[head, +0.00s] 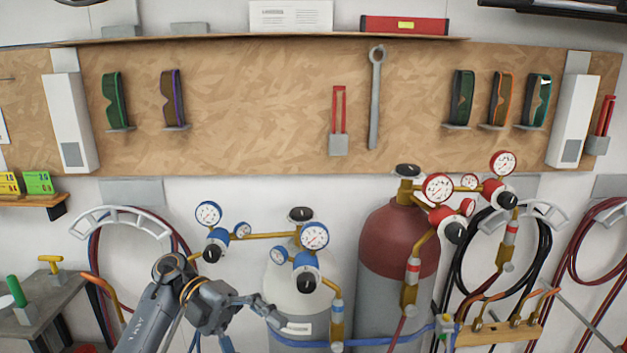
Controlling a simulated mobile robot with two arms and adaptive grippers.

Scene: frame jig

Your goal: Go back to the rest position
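My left gripper (254,334) is at the lower left of the head view, at the end of my grey arm, which rises from the bottom edge. Its two fingers look spread apart, one toward the right and one downward, and I see nothing held between them. It is in front of the white gas cylinder (283,283), and I cannot tell whether it touches it. My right gripper is not in view.
A red-topped grey cylinder (398,245) stands right of the white one. Gauges and a blue hose (390,341) are close by. Coiled hoses (545,250) hang at right. A grey bench (45,300) stands at left. Glasses and a wrench (375,100) hang on the board (260,100).

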